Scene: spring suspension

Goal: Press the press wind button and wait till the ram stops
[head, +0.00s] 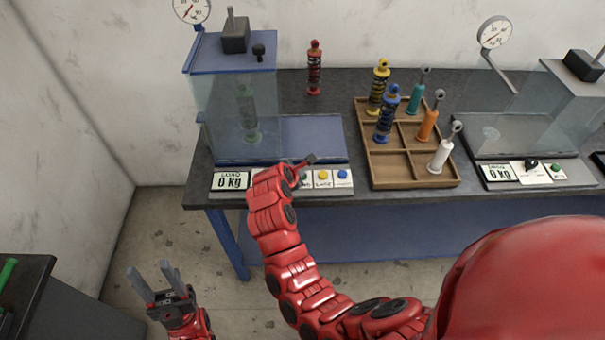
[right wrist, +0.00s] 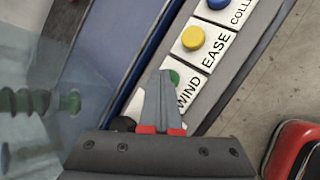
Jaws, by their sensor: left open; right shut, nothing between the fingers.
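The left press (head: 235,105) has a front panel with a 0 kg display (head: 231,181) and a row of buttons. The green wind button (head: 303,176) is mostly hidden by my right wrist in the head view. In the right wrist view the WIND label shows and the green button (right wrist: 174,76) is partly covered by my fingertips. My right gripper (right wrist: 164,76) is shut and empty, with its tips over or at the green button; I cannot tell if they touch it. A green spring unit (head: 248,112) stands inside the press. My left gripper (head: 153,275) is open and empty, low at the left, away from the bench.
The yellow EASE button (head: 323,175) and a blue button (head: 343,174) sit right of the green one. A wooden tray (head: 405,168) holds several coloured shock absorbers. A red one (head: 315,68) stands behind. A second press (head: 515,135) is at the right.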

